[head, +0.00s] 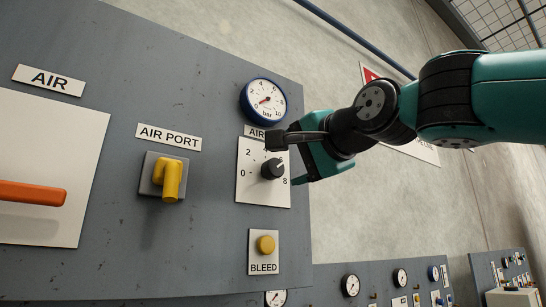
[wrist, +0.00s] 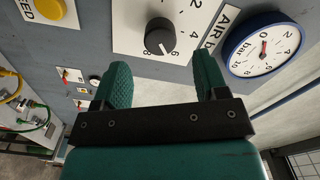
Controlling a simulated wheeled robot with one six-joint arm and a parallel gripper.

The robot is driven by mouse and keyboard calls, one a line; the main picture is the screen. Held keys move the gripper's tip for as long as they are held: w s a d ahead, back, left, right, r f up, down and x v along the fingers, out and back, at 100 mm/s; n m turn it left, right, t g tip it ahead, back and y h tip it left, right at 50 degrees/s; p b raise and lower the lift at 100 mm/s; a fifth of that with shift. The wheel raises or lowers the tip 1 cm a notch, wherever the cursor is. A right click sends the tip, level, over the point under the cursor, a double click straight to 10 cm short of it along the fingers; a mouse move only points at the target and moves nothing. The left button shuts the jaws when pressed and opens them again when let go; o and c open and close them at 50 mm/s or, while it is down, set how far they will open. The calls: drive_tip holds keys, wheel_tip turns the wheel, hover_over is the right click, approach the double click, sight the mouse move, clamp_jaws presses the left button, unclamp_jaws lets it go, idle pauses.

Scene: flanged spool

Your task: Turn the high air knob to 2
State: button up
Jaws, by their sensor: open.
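The black air knob (head: 272,169) sits on a white dial plate (head: 250,194) marked 0 to 8, below a label starting "AIR" that is partly hidden. In the wrist view the knob (wrist: 159,37) has a white pointer line directed at about 6. My gripper (head: 286,161) is open at the knob, coming from the right. In the wrist view its two fingers (wrist: 161,68) are spread on either side of the knob's line, with the knob seen beyond the gap. I see no clear contact. The 6 is hidden in the head view.
A blue-rimmed bar gauge (head: 264,101) is just above the dial. A yellow bleed button (head: 266,244) is below it. A yellow air port handle (head: 171,179) and an orange lever (head: 33,193) are to the left.

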sight(276, 168)
drive_tip(key=p+x, duration=0.2)
drive_tip(key=x, duration=0.5)
drive_tip(key=shift+w+p, duration=0.1)
drive_tip(key=shift+p, duration=0.3)
drive_tip(key=c, duration=0.9)
